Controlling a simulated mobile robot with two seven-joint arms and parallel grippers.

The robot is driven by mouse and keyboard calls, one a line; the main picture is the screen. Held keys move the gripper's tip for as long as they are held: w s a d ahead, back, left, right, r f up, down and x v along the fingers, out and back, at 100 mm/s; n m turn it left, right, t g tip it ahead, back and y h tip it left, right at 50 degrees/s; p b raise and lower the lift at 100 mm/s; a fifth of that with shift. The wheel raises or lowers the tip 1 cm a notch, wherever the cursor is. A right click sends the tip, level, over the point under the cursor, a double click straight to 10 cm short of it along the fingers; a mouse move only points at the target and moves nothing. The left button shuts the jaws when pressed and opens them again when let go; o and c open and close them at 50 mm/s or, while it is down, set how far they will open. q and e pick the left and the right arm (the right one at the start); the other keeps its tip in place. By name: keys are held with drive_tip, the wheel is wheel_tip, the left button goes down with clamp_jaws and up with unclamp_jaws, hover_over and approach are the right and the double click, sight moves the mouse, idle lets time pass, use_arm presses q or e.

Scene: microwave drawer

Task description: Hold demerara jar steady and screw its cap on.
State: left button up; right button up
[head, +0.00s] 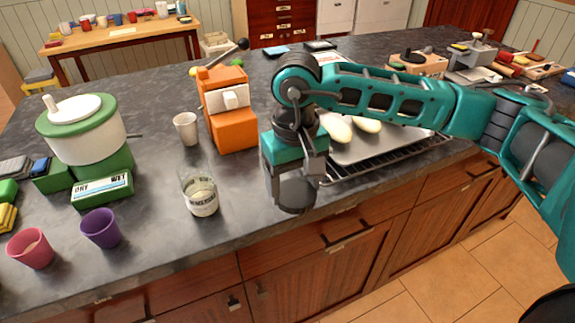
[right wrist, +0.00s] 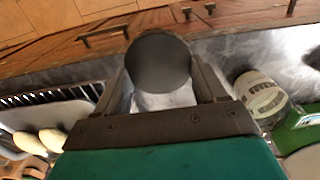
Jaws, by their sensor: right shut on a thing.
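The demerara jar (head: 201,196) is clear glass with a pale label and stands upright and uncapped near the counter's front edge. It also shows in the right wrist view (right wrist: 262,97), at the right. My right gripper (head: 292,183) points down, to the right of the jar and apart from it. It is shut on the dark grey round cap (head: 297,197). In the right wrist view the cap (right wrist: 158,62) shows as a disc between the two fingers. My left gripper is not in view, and nothing is holding the jar.
A purple cup (head: 101,228) and a pink cup (head: 31,248) stand left of the jar. A white cup (head: 186,128) and an orange machine (head: 230,112) stand behind it. A tray (head: 374,148) with pale oval items lies right of my gripper. Counter around the jar is clear.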

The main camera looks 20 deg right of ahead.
drive_tip(key=shift+s, duration=0.25)
drive_tip(key=shift+s+r, duration=0.1)
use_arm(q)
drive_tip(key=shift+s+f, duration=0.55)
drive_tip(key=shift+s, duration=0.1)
use_arm(e)
drive_tip(key=w+a+r+m, duration=1)
drive_tip(key=a+r+m, duration=0.2)
drive_tip(key=a+m, duration=0.1)
drive_tip(key=shift+a+m, duration=0.3)
drive_tip(key=shift+a, duration=0.45)
drive_tip(key=shift+w+f, duration=0.1)
drive_tip(key=shift+f, duration=1.95)
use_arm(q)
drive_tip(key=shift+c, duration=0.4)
